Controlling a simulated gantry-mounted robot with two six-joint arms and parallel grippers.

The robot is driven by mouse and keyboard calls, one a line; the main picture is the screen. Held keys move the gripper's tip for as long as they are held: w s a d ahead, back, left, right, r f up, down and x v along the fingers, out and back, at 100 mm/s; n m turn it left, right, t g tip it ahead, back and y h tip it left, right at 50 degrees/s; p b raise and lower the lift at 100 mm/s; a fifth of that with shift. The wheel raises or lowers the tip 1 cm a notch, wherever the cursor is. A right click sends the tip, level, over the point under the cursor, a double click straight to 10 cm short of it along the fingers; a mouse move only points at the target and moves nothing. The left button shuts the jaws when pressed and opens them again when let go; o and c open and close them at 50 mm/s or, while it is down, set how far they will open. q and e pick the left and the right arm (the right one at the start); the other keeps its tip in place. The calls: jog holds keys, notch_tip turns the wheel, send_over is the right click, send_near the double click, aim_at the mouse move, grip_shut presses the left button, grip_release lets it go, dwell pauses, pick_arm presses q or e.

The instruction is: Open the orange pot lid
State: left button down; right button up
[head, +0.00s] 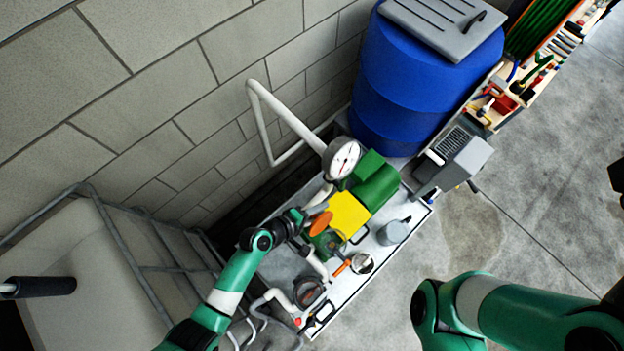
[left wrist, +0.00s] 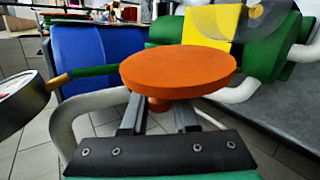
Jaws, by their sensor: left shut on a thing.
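The orange pot lid (head: 321,222) is a round disc next to the yellow and green machine in the head view. In the left wrist view the lid (left wrist: 180,68) fills the middle, with its small knob between my fingers. My left gripper (head: 302,221) is shut on this knob; its fingers also show in the left wrist view (left wrist: 158,117). A round, see-through pot (head: 329,243) stands just below the lid in the head view. In the left wrist view a clear round part (left wrist: 264,14) shows apart from the lid. My right gripper is out of view.
The yellow and green machine (head: 349,212) stands on a grey trailer bed with pipes, a gauge (head: 342,158) and a grey canister (head: 393,232). A blue barrel (head: 424,80) is behind. A metal frame (head: 145,268) stands at left.

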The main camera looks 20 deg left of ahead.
pick_arm(q)
jog(key=shift+f, duration=0.1)
dwell(0.3)
jog(key=c, duration=0.7)
grip_release()
jog(key=p+v, duration=0.3)
jog(key=v, duration=0.8)
jog(key=shift+s+a+r, duration=0.2)
jog(key=shift+a, duration=0.05)
